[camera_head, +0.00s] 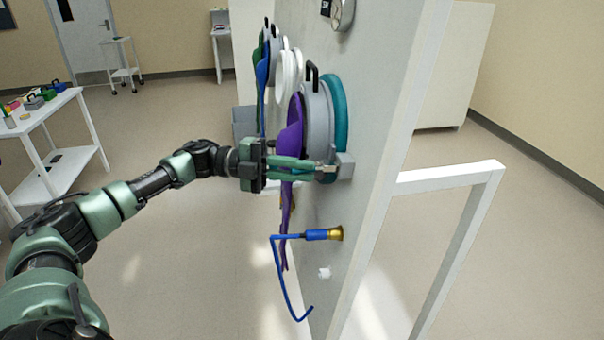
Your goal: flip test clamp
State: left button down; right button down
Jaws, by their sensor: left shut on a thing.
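My left gripper (318,168) reaches in from the left to the glovebox wall (385,150). Its green fingers are shut on a small metallic piece (329,174), which looks like the test clamp, beside a grey block (346,166) on the wall. The fingers hide part of it, so its exact position is unclear. Just above is the nearest port, with a grey ring (316,118), a black handle (312,75), a teal ring (340,110) and a hanging purple glove (291,135). My right gripper is not in view.
Below, a blue hose (277,270) with a brass fitting (336,233) sticks out from the wall. More ports with a blue glove (262,80) line the wall farther back. A white table (60,160) stands left. Open floor lies between.

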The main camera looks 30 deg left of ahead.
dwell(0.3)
pick_arm(q)
jog(key=c, duration=1.4)
grip_release()
jog(key=shift+c, duration=0.2)
jog(key=b+v, duration=0.3)
jog(key=v, duration=0.4)
jog(key=shift+a+b, duration=0.3)
jog(key=shift+a, duration=0.05)
